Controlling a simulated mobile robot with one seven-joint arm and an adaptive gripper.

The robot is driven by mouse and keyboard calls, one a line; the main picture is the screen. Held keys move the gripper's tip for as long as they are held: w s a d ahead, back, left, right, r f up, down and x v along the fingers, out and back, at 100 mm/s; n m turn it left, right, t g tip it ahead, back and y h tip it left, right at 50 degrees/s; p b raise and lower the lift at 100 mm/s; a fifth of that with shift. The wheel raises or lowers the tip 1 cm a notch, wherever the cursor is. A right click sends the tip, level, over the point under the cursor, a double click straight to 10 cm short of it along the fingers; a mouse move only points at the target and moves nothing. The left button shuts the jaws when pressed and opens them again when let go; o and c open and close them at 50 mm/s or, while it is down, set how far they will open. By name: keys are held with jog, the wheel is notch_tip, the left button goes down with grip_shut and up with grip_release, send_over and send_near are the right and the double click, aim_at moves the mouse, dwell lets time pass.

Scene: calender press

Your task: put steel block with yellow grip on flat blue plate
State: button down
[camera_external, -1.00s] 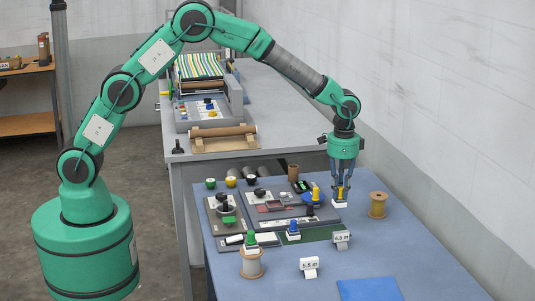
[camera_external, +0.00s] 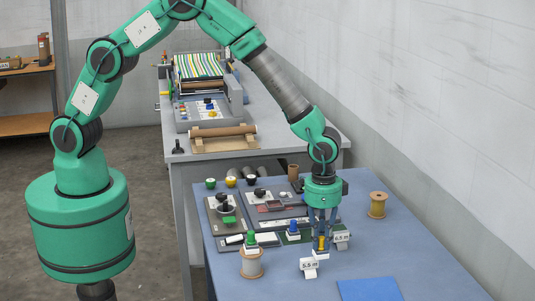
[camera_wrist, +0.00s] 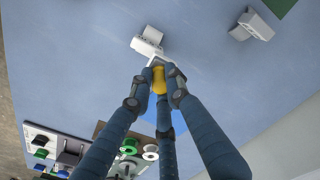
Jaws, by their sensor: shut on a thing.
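My gripper (camera_external: 321,241) points down over the blue table, with its fingers closed around the yellow grip (camera_external: 321,244) of the steel block (camera_external: 321,256). In the wrist view the yellow grip (camera_wrist: 159,80) sits between the fingertips, and a bit of the steel block (camera_wrist: 157,62) shows beyond them. The block is just behind a white label stand; I cannot tell whether they touch, or how high the block is. The flat blue plate (camera_external: 370,289) lies at the front of the table, right of and nearer than my gripper, with nothing on it.
White label stands (camera_external: 308,267) and (camera_external: 341,238) flank the block. Left are a green-handled block (camera_external: 250,239) on a spool (camera_external: 251,264) and a blue-handled block (camera_external: 293,229). A tan spool (camera_external: 377,205) stands at right. The table between gripper and plate looks clear.

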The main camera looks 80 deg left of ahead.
jog(key=s+d+p, duration=0.2)
jog(key=s+d, duration=0.3)
jog(key=s, duration=0.1)
jog(key=shift+f, duration=0.3)
jog(key=shift+d, duration=0.15)
jog(key=p, duration=0.2)
send_over(361, 293)
jog(key=shift+s+f, duration=0.1)
jog(key=shift+f, duration=0.6)
jog(key=shift+f, duration=1.8)
jog(key=shift+f, duration=0.1)
